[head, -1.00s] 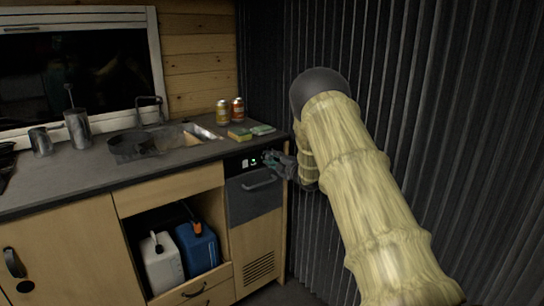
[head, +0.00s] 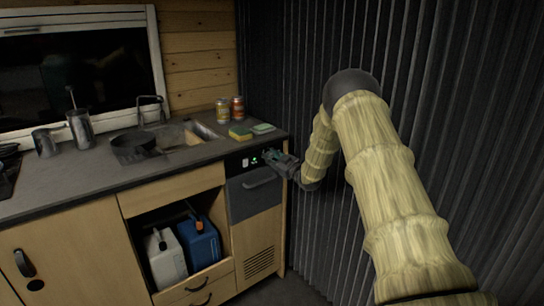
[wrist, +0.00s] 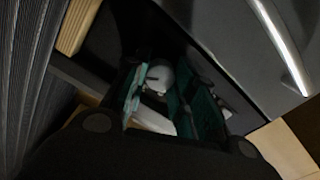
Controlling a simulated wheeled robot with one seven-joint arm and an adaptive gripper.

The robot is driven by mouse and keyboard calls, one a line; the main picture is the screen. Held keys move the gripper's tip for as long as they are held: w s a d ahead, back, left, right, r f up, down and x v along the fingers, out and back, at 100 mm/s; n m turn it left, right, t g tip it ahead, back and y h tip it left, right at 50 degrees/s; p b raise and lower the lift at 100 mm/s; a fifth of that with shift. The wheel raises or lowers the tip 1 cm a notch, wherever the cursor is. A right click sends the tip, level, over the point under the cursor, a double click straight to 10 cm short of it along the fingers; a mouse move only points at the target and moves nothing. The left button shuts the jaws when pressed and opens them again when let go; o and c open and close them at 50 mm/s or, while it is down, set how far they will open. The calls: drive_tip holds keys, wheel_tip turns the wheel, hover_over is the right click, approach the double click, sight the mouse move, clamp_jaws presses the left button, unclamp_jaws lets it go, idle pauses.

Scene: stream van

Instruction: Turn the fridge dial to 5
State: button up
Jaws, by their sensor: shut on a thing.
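The fridge (head: 256,197) has a dark front under the counter's right end, with a black control strip along its top. A green-lit display (head: 254,161) and a pale switch show on that strip. My gripper (head: 270,155) is at the right part of the strip. In the wrist view the round grey dial (wrist: 159,78) with a dark mark sits between the two green-padded fingers of my gripper (wrist: 165,95), which are shut on it. The dial is hidden in the head view, and its number cannot be read.
A curved fridge handle (head: 262,183) sticks out just below the strip. A sponge (head: 240,133) and two cans (head: 237,108) stand on the counter above. A ribbed dark wall (head: 320,90) is close on the right.

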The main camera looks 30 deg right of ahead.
drive_tip(key=m+p, duration=0.1)
drive_tip(key=m, duration=0.2)
drive_tip(key=shift+d+m, duration=0.1)
drive_tip(key=shift+m, duration=0.2)
drive_tip(key=shift+f+m+p, duration=0.1)
drive_tip(key=shift+m+p, duration=0.2)
drive_tip(key=shift+m, duration=1.4)
drive_tip(key=o, duration=1)
drive_tip(key=shift+o, duration=0.2)
drive_tip(key=s, duration=1.2)
drive_tip(key=shift+d, duration=0.45)
